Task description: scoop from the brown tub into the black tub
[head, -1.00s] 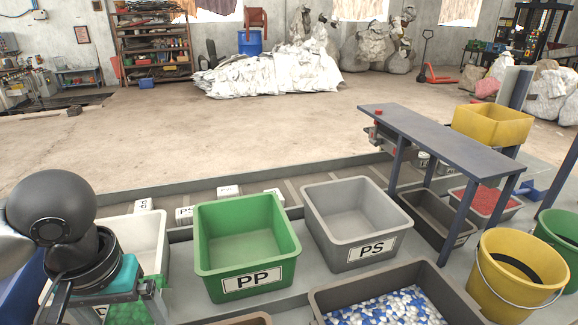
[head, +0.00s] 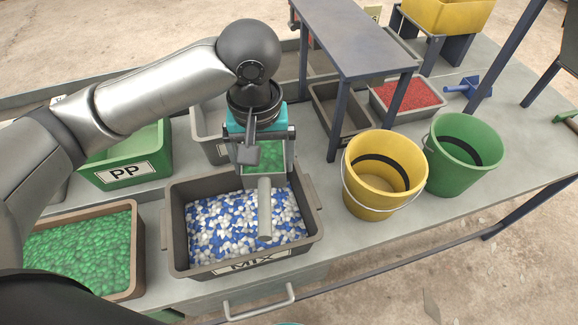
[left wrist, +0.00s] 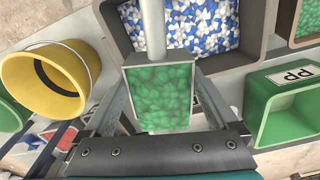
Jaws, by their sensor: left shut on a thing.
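My left gripper (head: 262,148) is shut on a scoop (head: 264,208), which is filled with green pieces (head: 264,156). The scoop is above the far side of the dark MIX tub, its handle pointing toward me. In the left wrist view the scoop (left wrist: 127,98) sits level between the fingers, full of green pieces. The brown tub (head: 137,262), also full of green pieces, stands at the lower left. The dark MIX tub (head: 173,225) holds blue and white pieces. An empty blackish tub (head: 322,100) stands under the raised shelf. My right gripper is out of view.
The raised shelf (head: 350,35) and its legs stand right of my gripper. A yellow bucket (head: 383,190) and a green bucket (head: 460,160) stand at the right. A tub of red pieces (head: 407,95) is behind them. The green PP tub (head: 125,172) is at the left.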

